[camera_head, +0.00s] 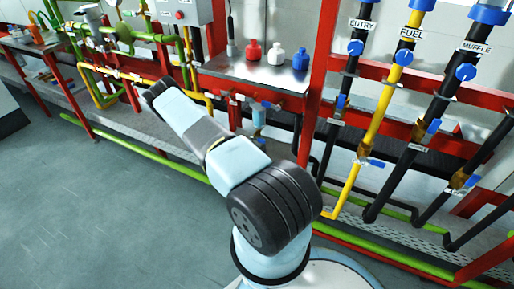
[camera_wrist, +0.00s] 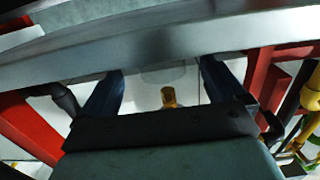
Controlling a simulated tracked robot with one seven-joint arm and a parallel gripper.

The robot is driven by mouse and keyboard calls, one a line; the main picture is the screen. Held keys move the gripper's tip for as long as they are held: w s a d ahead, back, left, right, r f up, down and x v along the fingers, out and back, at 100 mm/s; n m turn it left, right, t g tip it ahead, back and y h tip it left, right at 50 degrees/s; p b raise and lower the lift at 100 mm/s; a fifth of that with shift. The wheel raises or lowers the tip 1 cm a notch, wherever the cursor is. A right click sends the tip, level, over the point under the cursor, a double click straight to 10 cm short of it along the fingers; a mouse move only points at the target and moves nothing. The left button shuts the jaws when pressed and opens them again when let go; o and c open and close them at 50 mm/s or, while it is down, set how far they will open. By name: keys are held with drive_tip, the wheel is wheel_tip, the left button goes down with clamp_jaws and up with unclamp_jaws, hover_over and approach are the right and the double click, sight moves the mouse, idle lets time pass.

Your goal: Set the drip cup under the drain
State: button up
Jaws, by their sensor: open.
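In the wrist view, the two dark blue fingers of my gripper (camera_wrist: 162,88) stand apart, below the pale metal edge of a shelf. A brass fitting (camera_wrist: 168,97) shows between them, with a pale grey rounded shape (camera_wrist: 163,75) just above it in the picture. I cannot tell whether that shape is the drip cup, or whether the fingers touch anything. In the head view, a small light blue cup-like part (camera_head: 259,117) is below the red-framed shelf, near a valve with a blue handle. The drain is not clearly identifiable. My gripper is not discernible there.
The metal shelf (camera_head: 262,77) carries a red bottle (camera_head: 253,50), a white bottle (camera_head: 276,53) and a blue bottle (camera_head: 300,58). Red frame posts (camera_head: 318,75) and a yellow pipe (camera_head: 384,97) stand to the right. The grey floor (camera_head: 90,215) at left is clear.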

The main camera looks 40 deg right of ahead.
drive_tip(key=v, duration=0.6)
drive_tip(key=w+a+r+y, duration=0.4)
drive_tip(key=w+a+r, duration=0.1)
drive_tip(key=w+r, duration=0.3)
drive_tip(key=w+a+r+y, duration=0.3)
drive_tip(key=w+a+r, duration=0.2)
drive_tip(key=w+r, duration=0.3)
drive_tip(key=a+r+n+y, duration=0.1)
drive_tip(key=a+r+y, duration=0.15)
drive_tip(key=r, duration=0.45)
drive_tip(key=a+r+n+t+y, duration=0.1)
drive_tip(key=a+r+y, duration=0.1)
drive_tip(key=a+r, duration=0.35)
drive_tip(key=a+r+n+y, duration=0.1)
drive_tip(key=a+r+y, duration=0.1)
drive_tip(key=r, duration=0.6)
drive_tip(key=s+a+r+n+y, duration=0.2)
drive_tip(key=s+a+r+n, duration=0.15)
drive_tip(key=s+r, duration=0.4)
drive_tip(key=s+a+r+n+y, duration=0.15)
drive_tip(key=s+a+r, duration=0.25)
drive_tip(key=s+r, duration=0.4)
drive_tip(key=s+r+n+g, duration=0.1)
drive_tip(key=s+r, duration=0.3)
drive_tip(key=s, duration=0.6)
drive_tip(key=s+a+r+n+g+h, duration=0.1)
drive_tip(key=s+r+n, duration=0.3)
drive_tip(key=s, duration=0.7)
drive_tip(key=shift+s+a, duration=0.3)
drive_tip(key=shift+s, duration=0.05)
